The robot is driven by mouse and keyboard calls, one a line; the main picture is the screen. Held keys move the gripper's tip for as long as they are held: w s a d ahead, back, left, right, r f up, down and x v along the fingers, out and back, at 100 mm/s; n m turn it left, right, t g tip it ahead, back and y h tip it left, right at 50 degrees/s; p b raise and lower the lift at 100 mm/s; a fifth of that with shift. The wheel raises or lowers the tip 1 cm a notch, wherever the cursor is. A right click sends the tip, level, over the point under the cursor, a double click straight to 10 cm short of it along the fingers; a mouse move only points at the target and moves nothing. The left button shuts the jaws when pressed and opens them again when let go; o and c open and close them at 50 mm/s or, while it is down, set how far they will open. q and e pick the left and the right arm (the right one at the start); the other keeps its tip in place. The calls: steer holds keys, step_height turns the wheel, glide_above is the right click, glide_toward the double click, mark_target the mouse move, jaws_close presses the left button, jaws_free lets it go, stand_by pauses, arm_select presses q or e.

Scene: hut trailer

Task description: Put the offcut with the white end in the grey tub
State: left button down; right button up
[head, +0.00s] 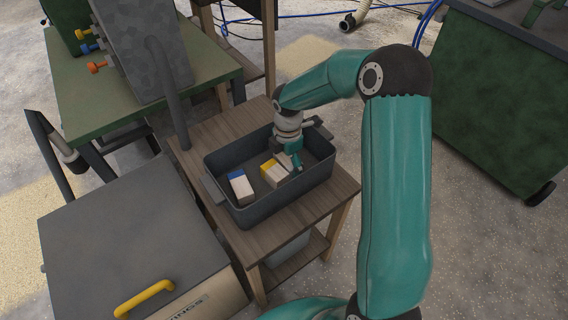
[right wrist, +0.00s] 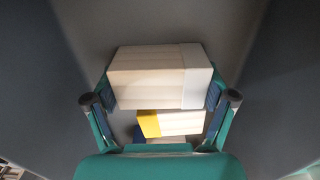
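The grey tub (head: 258,214) stands on a small wooden table. My right gripper (head: 293,165) reaches down inside it. In the right wrist view, the offcut with the white end (right wrist: 160,78) lies crosswise between the fingertips of my right gripper (right wrist: 161,98), with the pads against its two ends. It looks closer to the camera than the offcut with the yellow end (right wrist: 172,123) below. My left gripper is not in view.
The offcut with the blue end (head: 241,187) and the yellow-ended one (head: 272,172) lie in the tub. The wooden table (head: 195,141) has bare strips around the tub. A grey machine cover with a yellow handle (head: 144,298) stands at front left, a green bench (head: 85,105) behind.

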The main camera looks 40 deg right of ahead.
mark_target(287, 159)
steer(key=shift+o, duration=1.2)
steer(key=shift+r, duration=0.2)
step_height(287, 159, up, 12)
steer(key=p, duration=0.2)
steer(key=shift+f, duration=0.1)
